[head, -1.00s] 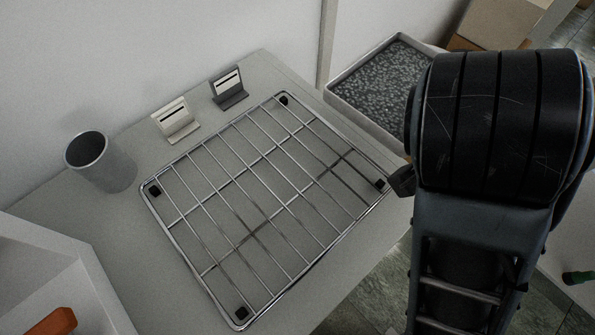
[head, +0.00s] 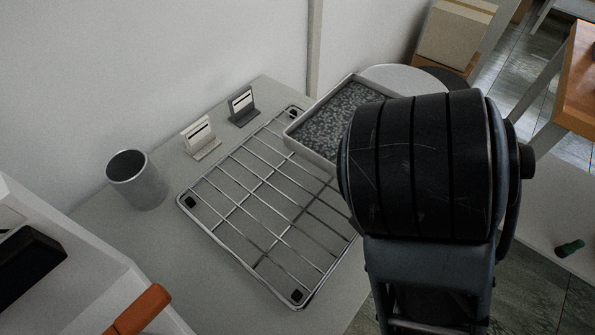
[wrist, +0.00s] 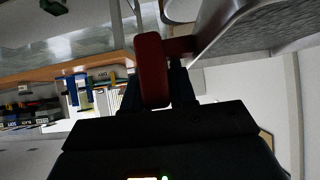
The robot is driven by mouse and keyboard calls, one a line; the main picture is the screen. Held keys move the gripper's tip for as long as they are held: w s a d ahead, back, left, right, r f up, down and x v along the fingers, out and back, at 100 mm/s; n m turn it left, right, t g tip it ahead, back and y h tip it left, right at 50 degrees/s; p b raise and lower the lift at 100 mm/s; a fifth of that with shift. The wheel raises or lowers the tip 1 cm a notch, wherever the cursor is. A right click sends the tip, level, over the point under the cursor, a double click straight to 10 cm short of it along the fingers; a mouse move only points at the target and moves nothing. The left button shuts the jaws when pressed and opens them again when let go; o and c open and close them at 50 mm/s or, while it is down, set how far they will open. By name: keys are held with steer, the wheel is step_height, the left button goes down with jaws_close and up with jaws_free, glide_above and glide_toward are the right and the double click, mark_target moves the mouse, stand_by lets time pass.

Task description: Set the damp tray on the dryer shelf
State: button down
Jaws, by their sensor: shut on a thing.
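The tray (head: 312,155) is a pale shallow box with a speckled grey inside. In the head view its near-left part overlaps the far-right corner of a chrome wire rack (head: 236,234), which I take for the dryer shelf. The tray looks raised; I cannot tell the gap. The rack has black corner pads and lies bare on a grey top. In the wrist view my gripper (wrist: 156,88) is shut on the red handle (wrist: 152,70) at the tray's side (wrist: 212,28). My arm hides the gripper and the tray's near-right part in the head view.
A grey cup (head: 138,180) stands left of the rack. A white card holder (head: 200,138) and a dark one (head: 242,106) stand behind it. A white unit with an orange handle (head: 140,311) is at the near left. Cardboard boxes (head: 455,32) are at the back.

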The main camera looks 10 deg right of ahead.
glide_above(333, 198)
step_height(333, 198, down, 6)
steer(key=shift+d+f, duration=0.1)
steer(key=shift+f, duration=0.15)
steer(key=shift+f+p, duration=0.3)
steer(key=shift+f, duration=1.55)
steer(key=shift+f, duration=0.2)
steer(key=c, duration=0.9)
jaws_free()
